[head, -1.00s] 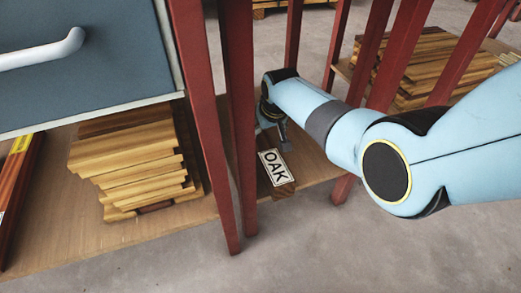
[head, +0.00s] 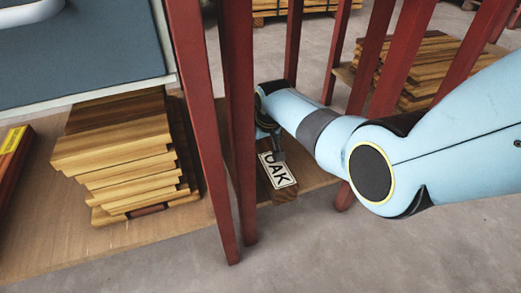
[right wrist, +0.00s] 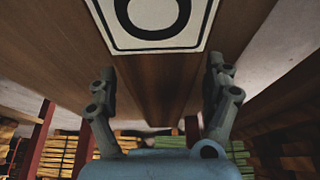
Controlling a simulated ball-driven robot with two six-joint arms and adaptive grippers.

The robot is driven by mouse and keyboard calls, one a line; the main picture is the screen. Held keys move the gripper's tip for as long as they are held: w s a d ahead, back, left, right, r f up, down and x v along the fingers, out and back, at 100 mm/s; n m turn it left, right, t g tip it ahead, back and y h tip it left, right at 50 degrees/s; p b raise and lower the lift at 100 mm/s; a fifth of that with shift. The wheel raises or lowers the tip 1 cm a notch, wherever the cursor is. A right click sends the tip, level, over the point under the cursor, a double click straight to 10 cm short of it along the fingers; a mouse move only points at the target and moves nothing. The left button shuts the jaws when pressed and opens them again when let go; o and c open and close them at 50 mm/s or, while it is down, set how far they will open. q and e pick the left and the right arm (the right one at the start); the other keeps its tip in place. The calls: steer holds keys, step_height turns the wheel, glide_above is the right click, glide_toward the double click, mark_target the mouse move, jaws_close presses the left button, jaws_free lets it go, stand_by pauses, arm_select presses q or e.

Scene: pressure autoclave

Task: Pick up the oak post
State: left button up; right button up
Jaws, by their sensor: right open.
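The oak post is a brown wooden piece (head: 287,196) with a white, black-bordered OAK label (head: 280,173). It lies on the low shelf between the red legs in the head view. My right gripper (head: 272,140) is over the far part of the label and hides some of its first letter. In the right wrist view, my right gripper (right wrist: 161,70) is open, its fingers spread to either side of the post's brown wood (right wrist: 155,90). The label (right wrist: 155,22) shows at the top. I cannot tell whether the fingers touch the post. My left gripper is out of view.
Red legs (head: 238,130) stand close left of my right gripper, with more behind my arm. Stacked boards (head: 120,165) lie on the shelf at left under a blue-grey cabinet (head: 80,50). More boards (head: 430,65) are at back right. The floor in front is clear.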

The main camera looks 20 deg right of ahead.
steer(key=c, duration=1.7)
steer(key=shift+w+r, duration=0.1)
jaws_close()
steer(key=shift+r, duration=0.1)
